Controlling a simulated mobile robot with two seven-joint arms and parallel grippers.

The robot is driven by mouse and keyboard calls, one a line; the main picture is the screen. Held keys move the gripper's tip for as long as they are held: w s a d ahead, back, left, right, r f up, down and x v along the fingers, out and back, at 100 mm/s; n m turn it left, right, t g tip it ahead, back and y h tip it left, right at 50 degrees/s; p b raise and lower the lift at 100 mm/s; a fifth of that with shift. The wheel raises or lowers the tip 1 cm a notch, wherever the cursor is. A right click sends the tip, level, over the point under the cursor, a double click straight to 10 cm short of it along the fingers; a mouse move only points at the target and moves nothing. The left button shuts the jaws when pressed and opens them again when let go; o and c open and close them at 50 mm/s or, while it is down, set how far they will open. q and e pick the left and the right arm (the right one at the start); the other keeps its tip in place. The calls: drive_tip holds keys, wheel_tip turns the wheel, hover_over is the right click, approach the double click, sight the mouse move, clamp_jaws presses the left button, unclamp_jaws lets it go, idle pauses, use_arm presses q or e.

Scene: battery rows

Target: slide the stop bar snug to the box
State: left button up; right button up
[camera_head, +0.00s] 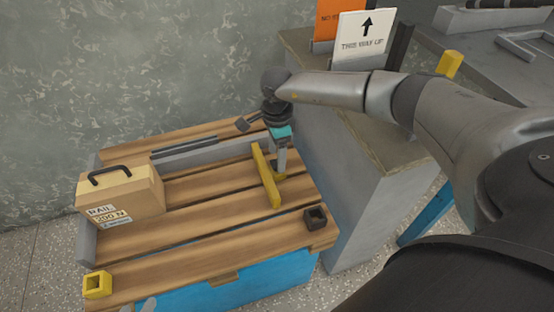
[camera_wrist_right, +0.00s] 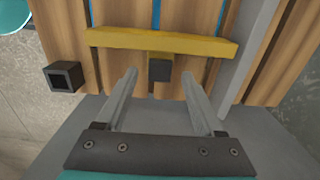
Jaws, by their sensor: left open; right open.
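The box (camera_head: 120,193) is tan with a black handle and a "RAIL 200 N" label; it sits at the left of the slatted wooden deck (camera_head: 190,240). The yellow stop bar (camera_head: 265,176) lies across the slats to the right, well apart from the box. In the right wrist view, the bar (camera_wrist_right: 200,48) has a dark block (camera_wrist_right: 159,70) at its near side. My right gripper (camera_head: 281,174) is open at the bar's right side; its fingers (camera_wrist_right: 159,80) stand either side of the block.
A grey rail (camera_head: 195,157) runs along the deck's back. A black square socket (camera_head: 315,217) is at the right corner and a yellow one (camera_head: 97,285) at the front left. A grey counter (camera_head: 350,190) with a "THIS WAY UP" sign (camera_head: 362,42) stands right of the deck.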

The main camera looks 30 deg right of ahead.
drive_tip(key=shift+f, duration=0.6)
drive_tip(key=shift+c, duration=0.2)
clamp_jaws()
idle(1.0)
